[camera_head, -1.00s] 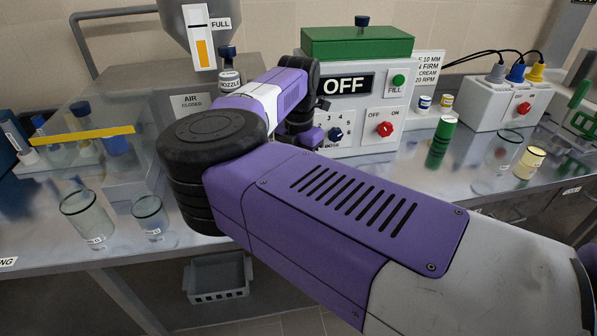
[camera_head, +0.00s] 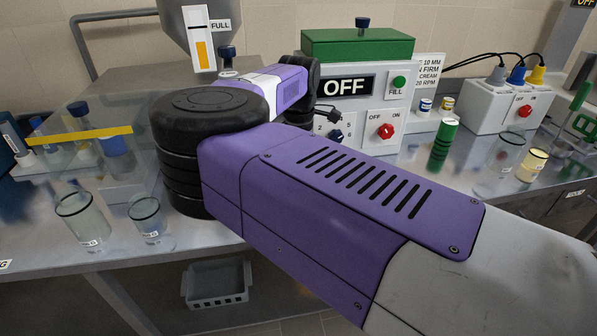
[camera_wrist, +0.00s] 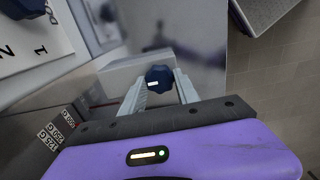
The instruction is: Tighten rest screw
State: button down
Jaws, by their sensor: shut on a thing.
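A dark blue lobed screw knob (camera_wrist: 158,76) with a small white mark shows in the middle of the wrist view. I take it for the rest screw. My gripper (camera_wrist: 162,85) reaches toward it with one pale finger on each side and is shut on the knob. Behind the knob is a pale grey block (camera_wrist: 122,70). In the head view my arm covers the gripper and the knob it holds.
A white machine (camera_head: 368,125) with a green top and an OFF display stands behind my arm, with a red switch (camera_head: 386,131). Glass beakers (camera_head: 82,220) stand at the left. A green cylinder (camera_head: 442,146) and a cream jar (camera_head: 530,164) stand at the right. A grey basket (camera_head: 217,283) is below the bench.

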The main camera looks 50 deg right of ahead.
jog(key=shift+d+r, duration=0.1)
dwell(0.4)
jog(key=c, duration=0.9)
grip_release()
jog(key=shift+r, duration=3.9)
